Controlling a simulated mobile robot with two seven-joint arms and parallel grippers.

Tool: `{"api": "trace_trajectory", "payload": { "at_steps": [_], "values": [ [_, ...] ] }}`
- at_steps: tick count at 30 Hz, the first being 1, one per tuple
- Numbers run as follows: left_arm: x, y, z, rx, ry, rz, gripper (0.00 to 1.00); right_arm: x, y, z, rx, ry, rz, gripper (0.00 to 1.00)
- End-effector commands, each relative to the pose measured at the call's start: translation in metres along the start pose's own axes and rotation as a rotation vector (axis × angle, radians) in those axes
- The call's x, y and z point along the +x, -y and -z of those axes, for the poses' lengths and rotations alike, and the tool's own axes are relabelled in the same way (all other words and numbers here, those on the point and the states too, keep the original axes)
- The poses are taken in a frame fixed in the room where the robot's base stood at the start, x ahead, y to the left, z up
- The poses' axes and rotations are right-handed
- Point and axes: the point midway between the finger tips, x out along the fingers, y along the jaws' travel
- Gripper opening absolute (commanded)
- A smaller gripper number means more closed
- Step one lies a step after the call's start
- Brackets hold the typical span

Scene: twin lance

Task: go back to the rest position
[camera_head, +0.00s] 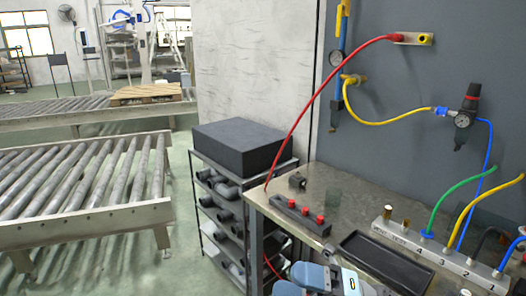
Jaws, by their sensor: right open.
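Blue-grey and white parts of my own arm and right gripper (335,280) show at the bottom edge, in front of the workbench (340,192). The right gripper is open, cut by the frame edge, and I see nothing held in it. My left gripper does not show. A red hose (309,111) arcs from a wall fitting (412,39) down past the bench's left edge. A manifold (440,258) with numbered ports stands on the bench at right, with yellow, green, blue and black hoses at it.
A black tray (385,262) and a dark block with red knobs (300,215) lie on the bench. A shelf rack (222,215) with a black box (238,146) stands left of it. Roller conveyors (85,187) are further left. Floor between conveyor and rack is clear.

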Motion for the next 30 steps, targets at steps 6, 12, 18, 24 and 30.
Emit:
{"api": "trace_trajectory", "payload": {
  "at_steps": [6, 12, 18, 24, 30],
  "values": [
    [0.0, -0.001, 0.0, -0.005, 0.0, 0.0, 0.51, -0.062, 0.05, -0.018, 0.473, 0.605, -0.178, 0.61],
    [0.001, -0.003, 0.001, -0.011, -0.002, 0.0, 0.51, -0.154, 0.13, 0.015, 0.932, 1.141, -0.242, 0.61],
    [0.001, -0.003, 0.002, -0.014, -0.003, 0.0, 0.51, -0.22, 0.193, 0.086, 1.289, 1.517, -0.242, 0.61],
    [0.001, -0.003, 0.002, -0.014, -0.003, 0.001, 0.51, -0.259, 0.228, 0.163, 1.56, 1.775, -0.222, 0.61],
    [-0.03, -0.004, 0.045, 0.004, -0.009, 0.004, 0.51, -0.242, 0.184, 0.154, 1.549, 1.778, -0.213, 0.61]
  ]
}}
